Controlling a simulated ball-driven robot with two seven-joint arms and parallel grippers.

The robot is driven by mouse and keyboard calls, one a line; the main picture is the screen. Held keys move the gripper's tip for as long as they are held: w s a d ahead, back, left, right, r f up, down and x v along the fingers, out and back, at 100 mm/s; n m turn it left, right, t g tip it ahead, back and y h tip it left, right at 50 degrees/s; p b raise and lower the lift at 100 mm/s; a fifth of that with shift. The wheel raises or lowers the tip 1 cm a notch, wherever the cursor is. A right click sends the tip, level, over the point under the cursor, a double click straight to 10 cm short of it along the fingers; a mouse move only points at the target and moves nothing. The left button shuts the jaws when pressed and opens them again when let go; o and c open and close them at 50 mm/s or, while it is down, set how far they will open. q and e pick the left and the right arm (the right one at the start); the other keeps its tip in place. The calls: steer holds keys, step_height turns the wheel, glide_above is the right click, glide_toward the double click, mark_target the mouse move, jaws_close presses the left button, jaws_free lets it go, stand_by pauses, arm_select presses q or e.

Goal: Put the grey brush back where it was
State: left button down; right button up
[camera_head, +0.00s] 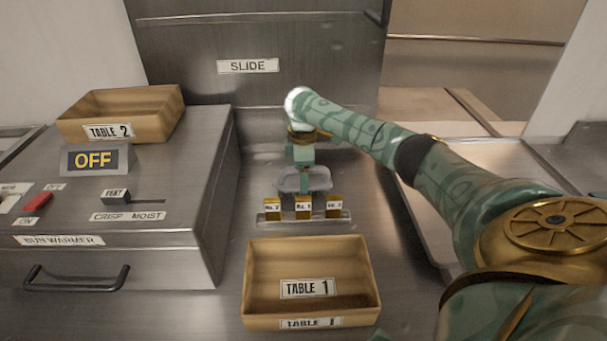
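A pale grey, wide object (290,182) is at the centre of the counter, just behind the row of ticket blocks. It may be the grey brush, but its shape is too small and covered to be sure. My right arm reaches in from the right, and its gripper (304,178) points down at this grey object. The fingers overlap it, so I cannot tell whether they are closed on it or apart. Whether the grey object touches the counter is unclear. My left gripper is out of view.
A metal holder (262,221) with 3 yellow labelled blocks stands in front of the grey object. The wooden TABLE 1 box (258,270) is nearest. The bun warmer (165,243), left, carries the TABLE 2 box (160,106). The SLIDE panel (300,35) stands behind.

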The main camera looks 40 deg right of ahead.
step_height(320, 180, up, 11)
steer(key=p, duration=0.4)
steer(key=shift+p, duration=0.35)
stand_by(0.7)
